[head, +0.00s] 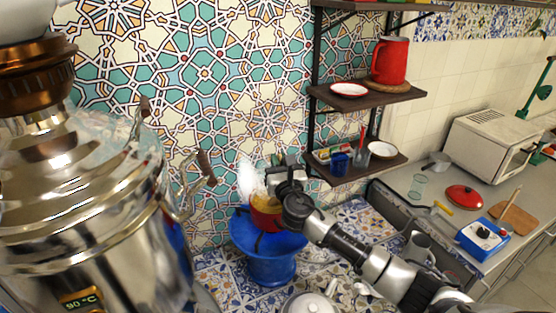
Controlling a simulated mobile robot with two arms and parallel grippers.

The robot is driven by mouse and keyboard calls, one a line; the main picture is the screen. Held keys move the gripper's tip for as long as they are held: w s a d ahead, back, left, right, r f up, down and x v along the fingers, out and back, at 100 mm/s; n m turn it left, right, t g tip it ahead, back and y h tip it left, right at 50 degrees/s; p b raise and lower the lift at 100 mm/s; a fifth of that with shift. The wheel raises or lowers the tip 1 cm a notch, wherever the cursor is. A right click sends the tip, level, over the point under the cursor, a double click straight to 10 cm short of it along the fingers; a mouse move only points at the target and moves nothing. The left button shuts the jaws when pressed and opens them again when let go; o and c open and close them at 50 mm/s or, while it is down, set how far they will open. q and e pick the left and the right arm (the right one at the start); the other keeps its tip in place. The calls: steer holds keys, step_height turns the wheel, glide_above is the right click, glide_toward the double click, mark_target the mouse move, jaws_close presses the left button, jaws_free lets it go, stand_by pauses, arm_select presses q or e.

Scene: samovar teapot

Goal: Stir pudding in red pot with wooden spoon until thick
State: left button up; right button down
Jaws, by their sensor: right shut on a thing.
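The red pot (266,222) sits on top of a blue stand (272,264) with a wide bowl-shaped top. Yellow pudding (261,204) shows inside it, and white steam rises at its left side. My right gripper (276,181) is above the pot's right side, pointing into it from the right. It is shut on a thin upright thing, which looks like the wooden spoon; a short brownish end (278,159) shows above the jaws. The spoon's lower part is hidden by the gripper and the pot. My left gripper is out of view.
A white teapot (311,304) stands in front of the stand. Shelves with a red jug (390,61) hang at right. A counter holds a red lid (464,196) and a blue device (484,238).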

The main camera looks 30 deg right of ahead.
steer(key=shift+s+r+p, duration=0.25)
steer(key=shift+r+p, duration=1)
step_height(320, 180, up, 8)
steer(key=s, duration=0.1)
steer(key=shift+f, duration=0.25)
